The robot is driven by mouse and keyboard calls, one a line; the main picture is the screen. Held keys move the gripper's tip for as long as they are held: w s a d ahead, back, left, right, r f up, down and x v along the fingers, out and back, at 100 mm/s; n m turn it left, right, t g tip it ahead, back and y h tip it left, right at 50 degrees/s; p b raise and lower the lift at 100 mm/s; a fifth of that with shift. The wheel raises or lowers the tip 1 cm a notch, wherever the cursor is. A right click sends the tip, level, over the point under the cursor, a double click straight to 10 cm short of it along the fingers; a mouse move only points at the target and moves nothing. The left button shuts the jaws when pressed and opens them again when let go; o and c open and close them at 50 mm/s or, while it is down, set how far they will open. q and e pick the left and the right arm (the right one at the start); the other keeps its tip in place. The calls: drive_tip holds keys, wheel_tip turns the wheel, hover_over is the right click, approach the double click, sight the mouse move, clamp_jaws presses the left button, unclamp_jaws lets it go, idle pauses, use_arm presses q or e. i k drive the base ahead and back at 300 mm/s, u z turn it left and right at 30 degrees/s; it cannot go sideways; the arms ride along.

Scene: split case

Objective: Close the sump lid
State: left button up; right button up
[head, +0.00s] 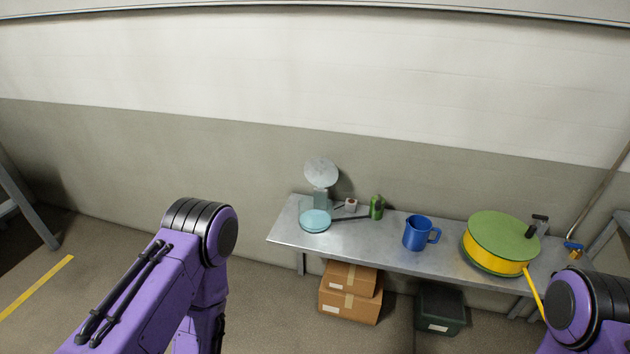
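No part is clearly marked as the sump. A yellow round vessel (495,262) stands at the right of the metal bench, with a flat green lid (502,234) on top that carries a dark upright knob or handle. A pale grey disc (321,172) stands tilted up on a grey stand at the bench's left, behind a low round teal piece (315,219). I cannot tell whether the disc is hinged to it. My purple arms show at lower left and lower right, well in front of the bench. Both grippers are outside the picture.
A blue jug (417,233) stands mid-bench. A green can (377,207), a small white-and-red item (351,204) and a dark bar (349,217) lie left of it. Cardboard boxes (350,304) and a dark green crate (440,309) sit below the bench (377,240). A wall rises behind.

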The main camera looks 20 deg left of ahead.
sight(322, 172)
drive_tip(key=u, duration=0.75)
drive_tip(key=i, duration=1.25)
drive_tip(key=z, duration=0.3)
